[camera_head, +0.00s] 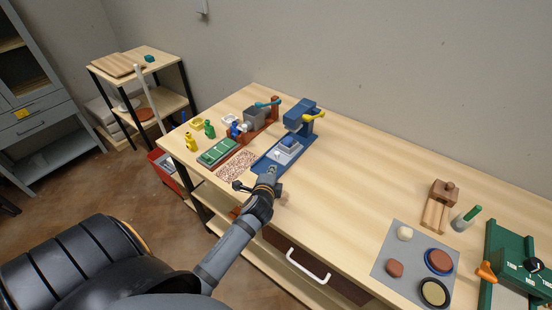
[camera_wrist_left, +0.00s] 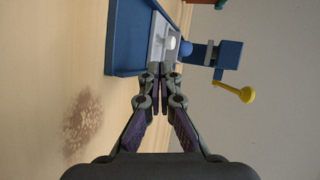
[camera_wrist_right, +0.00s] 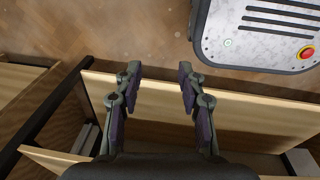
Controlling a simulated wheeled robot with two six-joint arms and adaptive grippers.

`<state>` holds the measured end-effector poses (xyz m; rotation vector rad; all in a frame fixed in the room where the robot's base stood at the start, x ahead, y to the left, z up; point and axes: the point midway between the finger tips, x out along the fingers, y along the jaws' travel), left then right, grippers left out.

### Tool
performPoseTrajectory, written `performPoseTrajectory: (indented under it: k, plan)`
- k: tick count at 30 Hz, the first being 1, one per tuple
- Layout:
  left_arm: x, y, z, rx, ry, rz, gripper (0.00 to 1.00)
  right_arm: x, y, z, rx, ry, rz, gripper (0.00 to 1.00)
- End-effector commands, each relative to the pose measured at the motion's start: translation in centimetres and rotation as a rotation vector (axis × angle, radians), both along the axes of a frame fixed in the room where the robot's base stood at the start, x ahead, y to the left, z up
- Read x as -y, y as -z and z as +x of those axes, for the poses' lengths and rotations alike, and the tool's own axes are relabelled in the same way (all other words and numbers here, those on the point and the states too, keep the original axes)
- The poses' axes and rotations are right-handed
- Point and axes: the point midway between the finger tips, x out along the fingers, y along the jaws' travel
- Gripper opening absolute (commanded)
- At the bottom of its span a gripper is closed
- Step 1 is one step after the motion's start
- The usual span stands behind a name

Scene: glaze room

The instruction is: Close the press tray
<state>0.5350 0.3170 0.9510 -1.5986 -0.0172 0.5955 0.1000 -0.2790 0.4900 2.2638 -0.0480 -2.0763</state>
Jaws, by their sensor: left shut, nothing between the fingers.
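The blue press (camera_head: 302,112) with a yellow-ended lever (camera_head: 313,117) stands on the table in the head view. Its light grey tray (camera_head: 280,157) sits on the blue base (camera_head: 262,168), out in front of the column, with a blue piece (camera_head: 288,142) on it. In the left wrist view the tray (camera_wrist_left: 158,42) shows a white knob (camera_wrist_left: 172,42). My left gripper (camera_wrist_left: 160,72) is shut and empty, its tips close to the tray's front end; whether they touch it I cannot tell. My right gripper (camera_wrist_right: 157,70) is open and empty, seen only in the right wrist view.
A brown device with a grey box (camera_head: 255,117) and a green tray (camera_head: 218,152) lie left of the press. A grey mat (camera_head: 385,250) with round pieces and a green device (camera_head: 505,255) are at the right. The table between is mostly clear.

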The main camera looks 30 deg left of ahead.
Motion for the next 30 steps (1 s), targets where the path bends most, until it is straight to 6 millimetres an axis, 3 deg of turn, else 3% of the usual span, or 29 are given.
performPoseTrajectory:
  k: [2,5,10,16,25,30]
  plan:
    - [-0.7,0.4,1.6,-0.001,0.000,0.002,0.00,0.6,-0.6,2.1,0.032,-0.004,-0.008,0.40]
    - [-1.4,0.9,3.3,0.001,0.000,0.003,0.00,1.0,-1.1,3.0,0.046,-0.006,-0.013,0.40]
    - [-2.3,1.1,5.5,0.001,0.000,0.000,0.00,0.8,-1.4,1.7,0.025,-0.004,-0.011,0.40]
    - [-2.6,1.3,6.3,0.000,0.000,-0.001,0.00,-0.2,-1.3,-0.4,-0.006,0.001,0.002,0.40]
    - [-2.6,1.4,6.5,0.001,0.000,0.000,0.00,-0.5,-1.3,0.6,0.009,0.002,0.006,0.40]
    - [-2.5,1.5,8.9,0.002,-0.002,-0.001,0.00,-0.2,-0.8,1.0,0.015,0.000,0.002,0.40]
